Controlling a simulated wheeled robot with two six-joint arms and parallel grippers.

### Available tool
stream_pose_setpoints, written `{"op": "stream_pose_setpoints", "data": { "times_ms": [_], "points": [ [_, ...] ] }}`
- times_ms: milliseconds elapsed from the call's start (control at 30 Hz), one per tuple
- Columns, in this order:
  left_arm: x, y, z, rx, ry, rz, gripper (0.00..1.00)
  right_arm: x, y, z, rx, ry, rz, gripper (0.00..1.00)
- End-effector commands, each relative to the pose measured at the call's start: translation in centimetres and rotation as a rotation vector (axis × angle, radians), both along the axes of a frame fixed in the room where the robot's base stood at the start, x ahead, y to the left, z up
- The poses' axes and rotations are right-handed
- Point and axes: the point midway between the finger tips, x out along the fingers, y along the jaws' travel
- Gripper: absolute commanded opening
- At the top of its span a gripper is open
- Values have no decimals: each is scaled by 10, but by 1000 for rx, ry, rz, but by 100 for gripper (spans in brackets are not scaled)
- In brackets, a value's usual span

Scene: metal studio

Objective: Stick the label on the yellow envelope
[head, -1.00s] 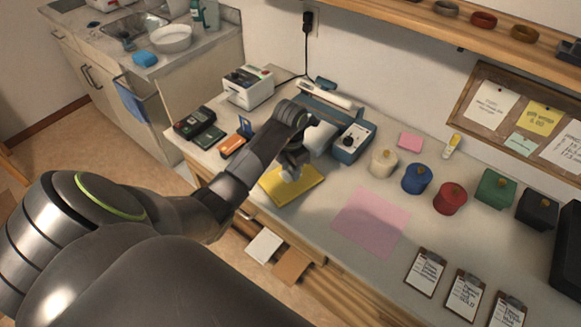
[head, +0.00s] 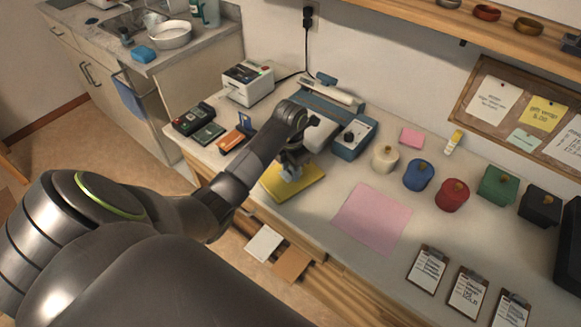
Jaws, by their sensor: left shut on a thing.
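The yellow envelope (head: 305,187) lies flat on the counter near its front edge, left of the pink sheet. My left gripper (head: 290,174) points down over the envelope's upper left part. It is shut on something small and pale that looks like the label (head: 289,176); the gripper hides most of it. I cannot tell whether the label touches the envelope. My right gripper is out of view.
Coloured jars, such as the blue one (head: 418,175), line the back. Clipboards (head: 428,268) lie front right.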

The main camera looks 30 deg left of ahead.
Motion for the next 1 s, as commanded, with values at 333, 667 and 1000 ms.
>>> {"op": "stream_pose_setpoints", "data": {
  "times_ms": [333,667,1000],
  "points": [
    [0,0,0,0,1,0,62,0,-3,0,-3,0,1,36],
    [1,0,7,1,-1,0,62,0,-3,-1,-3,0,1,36],
    [0,1,75,1,-1,0,62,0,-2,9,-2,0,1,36]
  ]
}}
